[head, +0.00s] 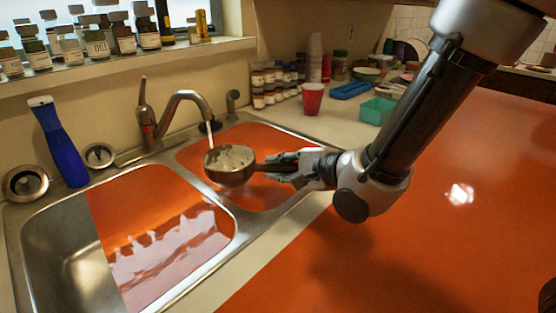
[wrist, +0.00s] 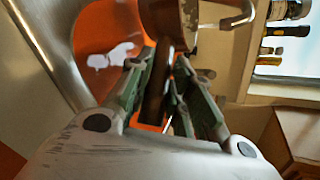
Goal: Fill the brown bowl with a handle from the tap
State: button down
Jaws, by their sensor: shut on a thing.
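The brown bowl (head: 230,176) hangs over the right basin of the sink, about upright, with a pale, bright patch inside; how full it is I cannot tell. My gripper (head: 290,166) is shut on its dark handle (wrist: 157,90), to the right of the bowl. In the wrist view part of the bowl (wrist: 170,18) shows beyond my fingers (wrist: 165,88). The tap (head: 188,97) curves over the bowl, and a thin pale stream (head: 211,136) runs from its spout into the bowl. The spout also shows in the wrist view (wrist: 238,20).
The steel double sink (head: 55,250) has orange areas in both basins. A blue bottle (head: 62,148) stands behind the left basin. A red cup (head: 312,98), small jars (head: 270,85) and a teal container (head: 377,110) stand at the back. The orange surface at right is clear.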

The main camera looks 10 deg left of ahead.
jog(key=shift+w+a+r, duration=0.1)
jog(key=shift+w+r, duration=0.05)
jog(key=shift+r, duration=0.05)
jog(key=w+a+f, duration=0.4)
jog(key=w+a, duration=0.7)
dwell(0.6)
jog(key=shift+w, duration=0.1)
dwell(6.0)
